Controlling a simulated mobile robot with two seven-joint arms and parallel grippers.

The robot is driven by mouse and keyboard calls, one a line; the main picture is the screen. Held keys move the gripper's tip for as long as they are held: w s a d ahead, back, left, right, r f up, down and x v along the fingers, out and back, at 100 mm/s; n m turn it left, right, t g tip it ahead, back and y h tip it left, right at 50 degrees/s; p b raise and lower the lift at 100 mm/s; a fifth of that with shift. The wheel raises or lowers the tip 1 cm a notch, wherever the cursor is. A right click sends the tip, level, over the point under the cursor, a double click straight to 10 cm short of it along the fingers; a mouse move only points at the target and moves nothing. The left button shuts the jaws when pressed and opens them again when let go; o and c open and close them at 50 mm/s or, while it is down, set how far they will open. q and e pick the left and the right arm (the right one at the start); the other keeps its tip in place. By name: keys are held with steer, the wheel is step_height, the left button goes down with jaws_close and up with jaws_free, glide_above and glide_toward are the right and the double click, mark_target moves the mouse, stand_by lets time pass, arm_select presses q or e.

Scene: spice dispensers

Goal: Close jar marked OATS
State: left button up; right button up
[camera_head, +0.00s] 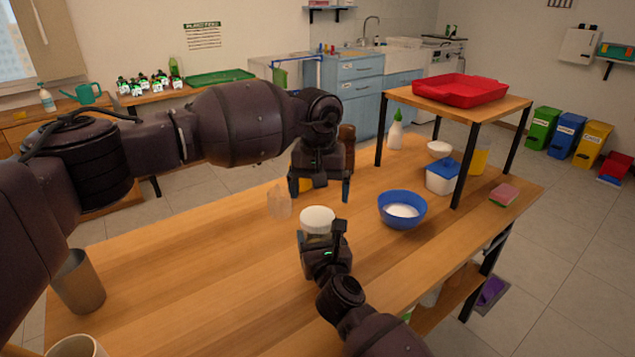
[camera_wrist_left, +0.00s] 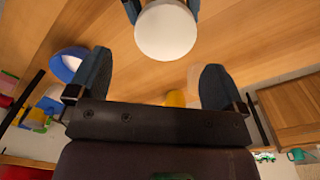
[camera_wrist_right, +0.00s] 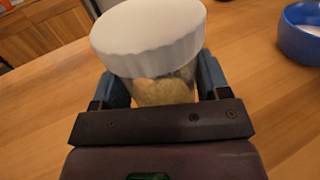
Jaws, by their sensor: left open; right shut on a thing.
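A clear jar (camera_wrist_right: 165,88) with pale yellowish contents stands on the table, gripped low by my right gripper (camera_head: 321,240). A white ridged lid (camera_head: 318,218) sits on its mouth; it also shows in the right wrist view (camera_wrist_right: 150,35) and from above in the left wrist view (camera_wrist_left: 166,30). I cannot tell whether the lid is tight. No OATS marking is readable; the gripper hides part of the jar. My left gripper (camera_head: 319,193) is open and empty, pointing down beyond and above the jar, apart from the lid.
A blue bowl (camera_head: 402,210) with white contents stands right of the jar. A clear pinkish container (camera_head: 279,202) is left of it, and a brown bottle (camera_head: 347,145) stands behind my left gripper. A grey cup (camera_head: 78,282) is far left. The table's left middle is clear.

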arm_select(q)
steer(key=n, duration=0.7)
steer(key=shift+r, duration=0.25)
steer(key=n, duration=0.5)
steer(key=shift+r+n, duration=0.2)
steer(key=shift+n, duration=0.2)
steer(key=n, duration=0.6)
steer(key=shift+r+n, duration=0.2)
steer(key=shift+n, duration=0.2)
steer(key=n, duration=0.5)
steer(key=shift+r+n, duration=0.15)
steer(key=shift+n, duration=0.15)
steer(key=n, duration=0.7)
steer(key=shift+a+r, duration=0.1)
steer(key=n, duration=0.5)
steer(key=shift+s+r+n, duration=0.1)
steer(key=shift+n, duration=0.2)
steer(key=n, duration=0.5)
steer(key=shift+a, duration=0.1)
steer(key=n, duration=0.7)
